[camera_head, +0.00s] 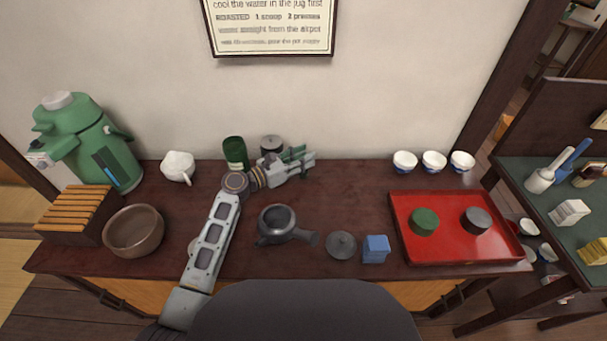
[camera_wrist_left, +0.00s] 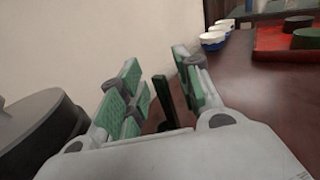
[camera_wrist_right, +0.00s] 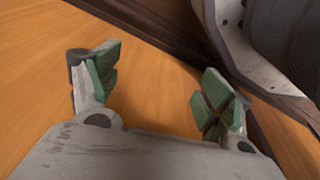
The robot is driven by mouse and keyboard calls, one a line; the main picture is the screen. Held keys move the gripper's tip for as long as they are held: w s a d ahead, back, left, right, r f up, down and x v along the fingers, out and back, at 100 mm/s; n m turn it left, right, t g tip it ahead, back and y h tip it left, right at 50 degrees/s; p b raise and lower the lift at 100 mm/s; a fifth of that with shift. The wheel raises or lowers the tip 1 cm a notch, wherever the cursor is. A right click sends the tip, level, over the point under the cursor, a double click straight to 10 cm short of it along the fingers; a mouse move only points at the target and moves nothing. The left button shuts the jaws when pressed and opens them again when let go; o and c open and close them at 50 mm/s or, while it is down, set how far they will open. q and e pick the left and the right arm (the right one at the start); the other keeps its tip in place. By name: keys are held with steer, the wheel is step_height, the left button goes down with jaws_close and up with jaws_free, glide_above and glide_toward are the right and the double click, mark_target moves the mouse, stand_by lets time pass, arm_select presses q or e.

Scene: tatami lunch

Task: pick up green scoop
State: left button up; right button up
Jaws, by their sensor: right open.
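The green scoop (camera_wrist_left: 160,92) shows in the left wrist view as a dark green upright piece between my left fingers. My left gripper (camera_wrist_left: 160,75) is open around it, with gaps visible beside the piece. In the head view my left gripper (camera_head: 301,157) is near the wall at the back of the counter, and I cannot make out the scoop apart from the fingers there. My right gripper (camera_wrist_right: 160,68) is open and empty in the right wrist view, in front of an orange wooden surface; it does not show in the head view.
A green tin (camera_head: 235,152) and dark canister (camera_head: 271,144) stand close behind my left arm. A teapot (camera_head: 276,222), lid (camera_head: 342,245) and blue box (camera_head: 376,249) lie in front. A red tray (camera_head: 400,228) is at right. Counter between gripper and white cups (camera_head: 404,161) is clear.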

arm_select(q)
steer(key=shift+w+d, duration=0.15)
steer(key=shift+d, duration=0.05)
stand_by(0.3)
jaws_close()
